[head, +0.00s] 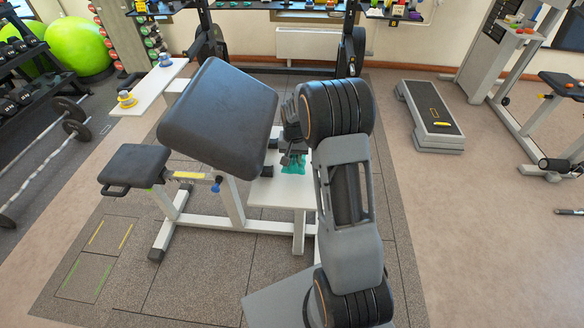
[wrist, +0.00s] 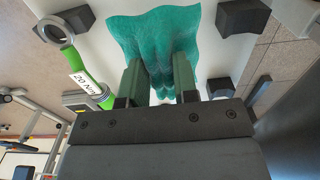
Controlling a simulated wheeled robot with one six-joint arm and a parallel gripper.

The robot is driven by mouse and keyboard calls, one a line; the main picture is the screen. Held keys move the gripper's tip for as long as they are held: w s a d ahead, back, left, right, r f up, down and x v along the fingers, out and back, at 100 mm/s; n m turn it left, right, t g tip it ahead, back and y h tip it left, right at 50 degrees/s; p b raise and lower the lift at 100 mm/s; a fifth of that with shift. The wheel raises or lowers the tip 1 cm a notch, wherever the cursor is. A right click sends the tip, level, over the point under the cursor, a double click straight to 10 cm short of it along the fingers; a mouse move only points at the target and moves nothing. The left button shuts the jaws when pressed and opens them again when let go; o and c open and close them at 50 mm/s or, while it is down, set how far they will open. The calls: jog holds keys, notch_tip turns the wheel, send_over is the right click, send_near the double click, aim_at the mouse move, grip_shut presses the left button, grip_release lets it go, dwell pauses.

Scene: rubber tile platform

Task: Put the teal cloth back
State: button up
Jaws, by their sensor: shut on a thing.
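The teal cloth (wrist: 152,32) is pinched between the two fingers of my gripper (wrist: 158,78) in the wrist view, bunched between them and spread out beyond the tips. In the head view the cloth (head: 293,166) shows as a small teal patch below my gripper (head: 290,158), over the small white shelf (head: 270,195) beside the padded bench. My arm hides part of the shelf and perhaps some of the cloth. I cannot tell whether the cloth touches the shelf or hangs just above it.
A green-handled tool (wrist: 88,75) marked 20 Nm and several dark blocks (wrist: 243,16) are close around the cloth. The large tilted pad (head: 220,105) rises just left of my gripper. A second white shelf (head: 150,92) holds two small items.

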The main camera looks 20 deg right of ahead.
jog(key=shift+f+b, duration=0.35)
jog(key=shift+f, duration=2.7)
jog(key=shift+f, duration=0.2)
jog(key=o, duration=1)
jog(key=shift+r, duration=0.1)
